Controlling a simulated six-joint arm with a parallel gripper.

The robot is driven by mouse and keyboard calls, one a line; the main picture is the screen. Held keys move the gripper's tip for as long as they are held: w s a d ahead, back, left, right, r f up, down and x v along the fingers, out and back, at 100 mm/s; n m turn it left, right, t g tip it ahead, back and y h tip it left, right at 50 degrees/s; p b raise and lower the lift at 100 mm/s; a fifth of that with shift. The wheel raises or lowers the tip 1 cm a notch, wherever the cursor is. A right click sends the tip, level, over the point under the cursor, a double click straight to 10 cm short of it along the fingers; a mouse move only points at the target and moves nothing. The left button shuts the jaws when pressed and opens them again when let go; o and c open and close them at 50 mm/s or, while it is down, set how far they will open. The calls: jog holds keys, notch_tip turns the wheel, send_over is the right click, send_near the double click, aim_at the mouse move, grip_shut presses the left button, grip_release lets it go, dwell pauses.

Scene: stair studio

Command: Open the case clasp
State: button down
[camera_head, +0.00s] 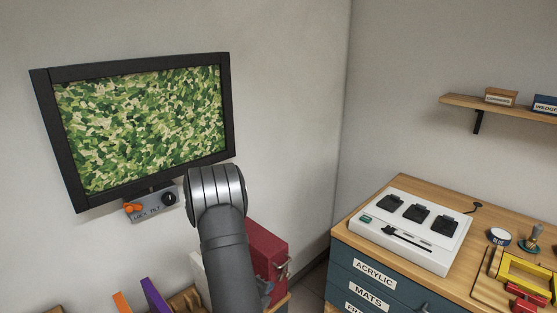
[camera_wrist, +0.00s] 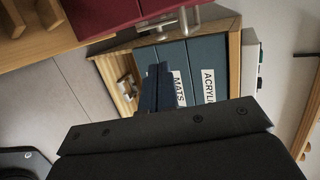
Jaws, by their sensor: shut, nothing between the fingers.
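A dark red case (camera_head: 268,251) stands low beside the wall, partly hidden behind my arm in the head view. A metal clasp (camera_head: 283,268) shows on its right side. In the wrist view the red case (camera_wrist: 98,14) is at the top left, with the metallic clasp (camera_wrist: 172,22) at its right end. My gripper (camera_wrist: 157,72) is shut and empty, its dark fingers pointing up in the wrist view. In the picture its tips lie below the clasp and apart from it. In the head view my arm hides the gripper. I cannot tell whether the clasp is fastened.
A cabinet (camera_head: 345,250) with labelled drawers stands to the right, bearing a white charger-like unit (camera_head: 440,258), a tape roll and a yellow frame. A camouflage-patterned screen (camera_head: 140,120) hangs on the wall above a lock-tilt box (camera_head: 151,207). Upright coloured items stand left of my arm.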

jog(key=c, duration=2.1)
grip_release()
jog(key=o, duration=0.7)
jog(key=shift+c, duration=0.2)
jog(key=shift+o, duration=0.9)
jog(key=shift+d+f, duration=0.1)
jog(key=s+d+f+m+g+y, duration=0.25)
jog(key=d+f+m+g, duration=0.35)
jog(key=f, duration=0.6)
jog(key=m+t+y, duration=0.8)
jog(key=m+y, duration=0.9)
jog(key=m, duration=0.1)
send_near(289, 276)
jog(key=x, duration=0.9)
